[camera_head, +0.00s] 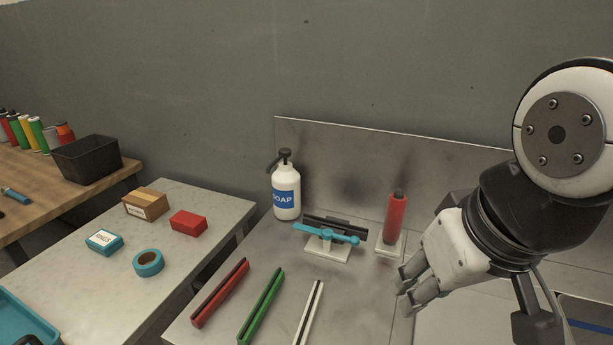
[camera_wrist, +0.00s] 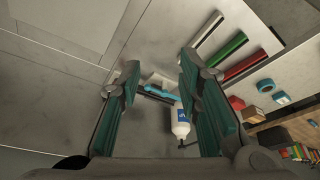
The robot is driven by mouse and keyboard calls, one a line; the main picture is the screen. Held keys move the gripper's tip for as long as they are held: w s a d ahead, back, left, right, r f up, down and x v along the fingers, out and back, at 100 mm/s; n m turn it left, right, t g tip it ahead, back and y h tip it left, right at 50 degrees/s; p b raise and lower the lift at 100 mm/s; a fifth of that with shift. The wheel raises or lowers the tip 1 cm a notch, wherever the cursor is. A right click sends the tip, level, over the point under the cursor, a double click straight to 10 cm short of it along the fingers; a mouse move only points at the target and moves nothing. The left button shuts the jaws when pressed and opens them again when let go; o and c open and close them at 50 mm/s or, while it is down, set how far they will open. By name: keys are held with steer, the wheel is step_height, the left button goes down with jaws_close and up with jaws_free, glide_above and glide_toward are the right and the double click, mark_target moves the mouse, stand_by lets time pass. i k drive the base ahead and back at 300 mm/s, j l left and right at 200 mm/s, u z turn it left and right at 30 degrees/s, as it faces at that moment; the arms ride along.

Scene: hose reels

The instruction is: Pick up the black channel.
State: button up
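The black channel (camera_head: 350,230) lies level on a pale stand (camera_head: 327,252) on the grey worktop, in front of the metal splashback. A blue bar with a round hub (camera_head: 326,235) lies across the front of it and hides part of it. In the wrist view a dark strip of the channel (camera_wrist: 154,97) shows beside the blue bar (camera_wrist: 160,90), between my fingers and beyond them. My gripper (camera_head: 407,289) is to the right of the channel and nearer the camera, apart from it. In the wrist view my gripper (camera_wrist: 158,82) is open, with nothing between its fingers.
A red cylinder (camera_head: 395,217) stands upright on a pale base between the channel and my gripper. A white soap bottle (camera_head: 286,192) stands left of the channel. Red (camera_head: 220,293), green (camera_head: 261,306) and white (camera_head: 309,313) channels lie in front of it.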

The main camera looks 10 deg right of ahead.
mark_target(308, 220)
steer(key=i+j+z, duration=0.5)
steer(key=j, duration=0.15)
steer(key=j+z, duration=0.25)
steer(key=j, duration=0.1)
